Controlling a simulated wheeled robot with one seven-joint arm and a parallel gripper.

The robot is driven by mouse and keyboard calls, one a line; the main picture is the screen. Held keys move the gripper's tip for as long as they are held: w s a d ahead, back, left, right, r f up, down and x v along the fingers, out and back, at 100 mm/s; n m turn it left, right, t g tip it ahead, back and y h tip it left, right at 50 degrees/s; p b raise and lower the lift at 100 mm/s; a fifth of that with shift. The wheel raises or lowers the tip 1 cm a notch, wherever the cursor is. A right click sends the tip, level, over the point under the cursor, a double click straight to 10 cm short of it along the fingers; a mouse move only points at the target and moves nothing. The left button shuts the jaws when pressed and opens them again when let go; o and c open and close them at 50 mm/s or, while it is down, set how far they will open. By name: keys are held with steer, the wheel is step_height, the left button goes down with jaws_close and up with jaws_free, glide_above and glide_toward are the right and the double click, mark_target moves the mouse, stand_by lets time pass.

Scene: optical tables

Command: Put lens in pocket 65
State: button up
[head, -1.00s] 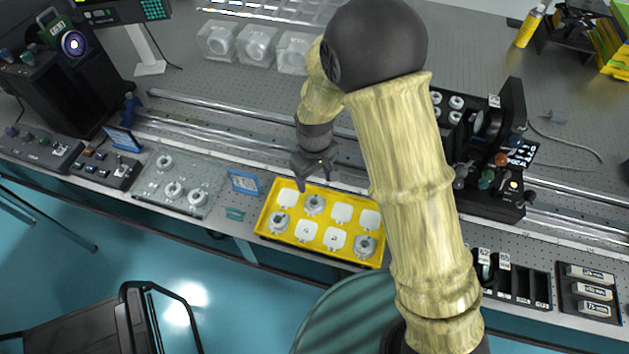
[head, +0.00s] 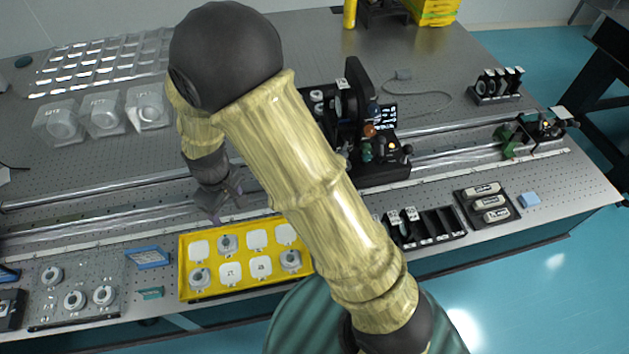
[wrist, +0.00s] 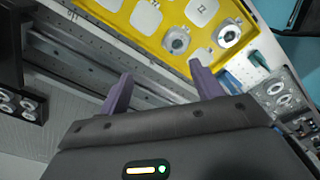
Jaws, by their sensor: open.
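The yellow tray (head: 184,265) lies on the optical table near its front edge. White pockets fill it, and round grey lenses sit in some, including a back-row lens (head: 228,243), a front-left lens (head: 200,277) and a right lens (head: 291,260). Pocket numbers are too small to read, so I cannot tell which is 65. My gripper (head: 215,208) hangs near the tray's back left edge, apart from the lenses. In the wrist view its purple fingers (wrist: 162,85) are spread and empty, with a lens (wrist: 176,40) and the tray (wrist: 112,16) beyond them.
A grey plate with several round mounts (head: 75,299) and a blue label stand (head: 148,257) lie left of the tray. Clear boxes (head: 106,115) stand behind the rail (head: 100,190). A black slotted holder (head: 430,227) and a tall black optical assembly (head: 357,100) are to the right.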

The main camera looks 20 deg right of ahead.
steer(key=s+d+r+m, duration=0.2)
steer(key=d+r+m, duration=0.1)
steer(key=d, duration=0.4)
steer(key=s+d+r+m+t, duration=0.1)
steer(key=s+d+r+m, duration=0.2)
steer(key=d, duration=0.4)
steer(key=s+d+r+m+t, duration=0.1)
steer(key=s+d+r+m, duration=0.1)
steer(key=d+r, duration=0.3)
steer(key=s+d, duration=0.1)
steer(key=d, duration=0.1)
steer(key=shift+d+m, duration=0.4)
